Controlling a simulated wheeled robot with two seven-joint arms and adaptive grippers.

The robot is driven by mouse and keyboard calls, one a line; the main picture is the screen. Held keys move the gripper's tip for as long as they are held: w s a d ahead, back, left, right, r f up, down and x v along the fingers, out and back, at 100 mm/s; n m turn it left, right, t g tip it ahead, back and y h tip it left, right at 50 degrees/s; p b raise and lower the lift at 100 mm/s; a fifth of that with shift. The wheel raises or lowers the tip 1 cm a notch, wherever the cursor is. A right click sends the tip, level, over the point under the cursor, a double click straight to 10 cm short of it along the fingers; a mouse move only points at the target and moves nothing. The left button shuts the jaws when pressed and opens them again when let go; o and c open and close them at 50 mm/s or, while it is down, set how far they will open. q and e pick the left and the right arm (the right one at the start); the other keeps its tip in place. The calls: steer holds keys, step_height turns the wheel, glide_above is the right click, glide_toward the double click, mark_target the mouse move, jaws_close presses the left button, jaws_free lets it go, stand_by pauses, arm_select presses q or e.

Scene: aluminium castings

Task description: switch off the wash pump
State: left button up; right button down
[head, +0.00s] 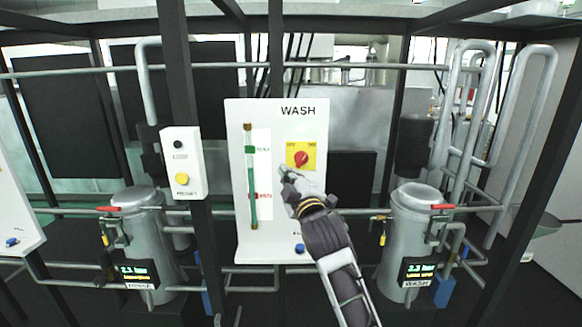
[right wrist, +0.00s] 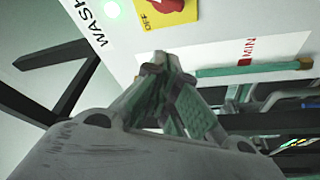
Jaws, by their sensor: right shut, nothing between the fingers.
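The white WASH panel (head: 263,112) stands upright in the middle of the head view. It carries a red rotary switch (head: 301,159) on a yellow plate (head: 293,147); its handle looks tilted toward the upper right. In the right wrist view the red switch (right wrist: 178,12) is cut off at the top edge, with the word OFF beside it. My right gripper (head: 284,174) is just below and left of the switch in the head view. Its fingers (right wrist: 162,62) are together and empty, apart from the switch in the wrist view. My left gripper is not in view.
A sight gauge (head: 251,180) with MAX and MIN marks is left of the switch. A lit green lamp (right wrist: 112,8) shows by the WASH lettering. A box with a yellow button (head: 182,179) hangs on a dark post. Metal canisters (head: 417,225) and pipes flank the panel.

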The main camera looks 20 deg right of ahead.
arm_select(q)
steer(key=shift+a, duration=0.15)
arm_select(e)
steer(key=shift+w, duration=0.15)
steer(key=p, duration=0.1)
glide_toward(286, 155)
steer(key=shift+w+a+r, duration=1.4)
steer(key=shift+w+a, duration=0.25)
steer(key=shift+w, duration=1.15)
steer(key=shift+s+d+f, duration=0.15)
steer(key=shift+d+f, duration=0.2)
steer(key=shift+d, duration=0.25)
steer(key=shift+s+d+f, duration=0.2)
steer(key=shift+d+f, duration=0.15)
steer(key=shift+d, duration=0.2)
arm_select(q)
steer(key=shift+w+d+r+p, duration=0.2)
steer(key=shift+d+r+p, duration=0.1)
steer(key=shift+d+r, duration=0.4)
arm_select(e)
steer(key=shift+s+d+f, duration=0.15)
steer(key=shift+d+f, duration=0.1)
steer(key=shift+d, duration=0.25)
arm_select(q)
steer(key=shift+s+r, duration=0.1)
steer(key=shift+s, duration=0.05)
